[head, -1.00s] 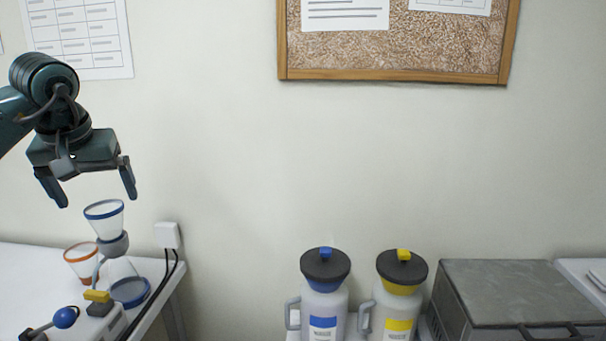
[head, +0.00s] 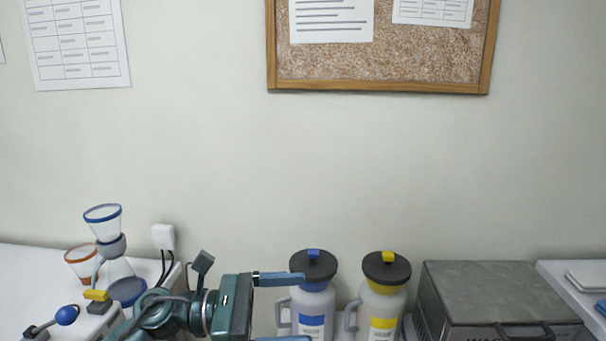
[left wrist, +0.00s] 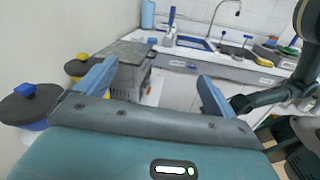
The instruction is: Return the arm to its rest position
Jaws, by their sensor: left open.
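My left gripper (head: 305,308) is low in the head view, turned sideways with its fingers pointing right. Its fingers are apart with nothing gripped, and the lower one is cut by the bottom edge. It shows in front of the blue-labelled jug (head: 312,300); I cannot tell the gap between them. In the left wrist view its two blue fingers (left wrist: 150,85) are spread wide. A dark arm, likely my right one, shows at the right of that view; its small end (left wrist: 242,102) is partly hidden behind my left finger.
A yellow-labelled jug (head: 384,300) and a grey metal box (head: 500,285) stand to the right. A blue-rimmed funnel (head: 103,222) and an orange-rimmed cup (head: 82,264) are at the left. The wrist view shows a sink counter (left wrist: 225,65).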

